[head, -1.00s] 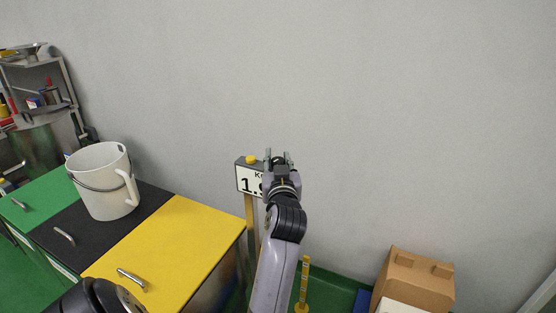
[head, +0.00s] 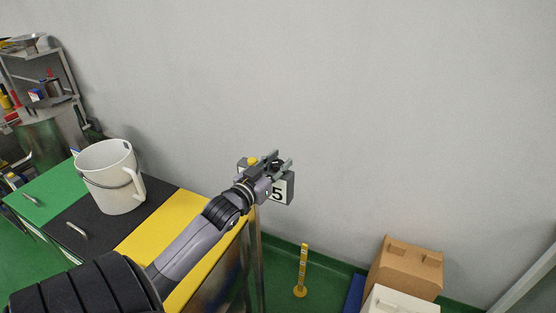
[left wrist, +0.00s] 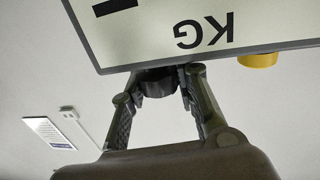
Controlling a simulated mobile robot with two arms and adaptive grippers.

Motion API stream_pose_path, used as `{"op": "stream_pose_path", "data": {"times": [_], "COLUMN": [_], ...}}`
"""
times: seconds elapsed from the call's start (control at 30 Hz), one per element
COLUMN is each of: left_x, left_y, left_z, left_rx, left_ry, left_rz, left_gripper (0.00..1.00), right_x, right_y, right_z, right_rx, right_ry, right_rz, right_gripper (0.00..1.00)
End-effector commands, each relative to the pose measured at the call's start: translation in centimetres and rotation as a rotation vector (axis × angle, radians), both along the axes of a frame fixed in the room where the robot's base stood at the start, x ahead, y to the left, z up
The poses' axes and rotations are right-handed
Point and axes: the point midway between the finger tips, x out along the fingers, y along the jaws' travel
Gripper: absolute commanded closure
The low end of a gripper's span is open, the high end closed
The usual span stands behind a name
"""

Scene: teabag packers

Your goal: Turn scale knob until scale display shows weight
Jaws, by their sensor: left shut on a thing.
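The scale display (head: 284,190) is a dark-framed white panel on a post beside the cabinet. My left arm covers much of it in the head view, leaving a black digit 5 visible. In the left wrist view the display (left wrist: 190,32) appears upside down with the letters KG and part of a black mark. My left gripper (head: 279,161) is at the display's top edge. In the left wrist view its fingers are shut around the black knob (left wrist: 158,82). A yellow button (left wrist: 258,61) sits on the same edge, beside the gripper. My right gripper is out of view.
A cabinet with a yellow top (head: 163,228) stands left of the scale, with a white bucket (head: 108,178) on its black section. Cardboard boxes (head: 405,268) and a yellow floor post (head: 302,270) are at lower right. A grey wall is behind.

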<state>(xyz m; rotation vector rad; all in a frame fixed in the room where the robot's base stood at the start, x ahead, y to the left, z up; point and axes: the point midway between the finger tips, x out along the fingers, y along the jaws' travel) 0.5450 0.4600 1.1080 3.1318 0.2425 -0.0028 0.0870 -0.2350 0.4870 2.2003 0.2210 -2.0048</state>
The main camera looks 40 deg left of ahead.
Motion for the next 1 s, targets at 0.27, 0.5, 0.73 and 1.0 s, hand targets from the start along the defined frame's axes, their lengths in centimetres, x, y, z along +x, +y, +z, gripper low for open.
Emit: {"op": "stream_pose_path", "data": {"times": [0.27,0.5,0.73,1.0], "left_x": [0.03,0.04,0.05,0.04], "left_y": [0.05,0.04,0.04,0.03], "left_z": [0.26,0.26,0.29,0.21], "left_rx": [0.005,0.002,0.002,0.002], "left_ry": [-0.005,-0.007,-0.007,-0.006], "left_rz": [-0.089,-0.111,-0.111,-0.11], "left_gripper": [1.0,1.0,1.0,0.6], "right_x": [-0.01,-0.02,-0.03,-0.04], "right_y": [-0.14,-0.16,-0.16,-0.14], "right_z": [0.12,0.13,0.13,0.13], "right_rx": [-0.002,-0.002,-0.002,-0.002], "right_ry": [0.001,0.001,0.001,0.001], "right_rz": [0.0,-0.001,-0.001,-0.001], "right_gripper": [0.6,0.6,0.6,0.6]}}
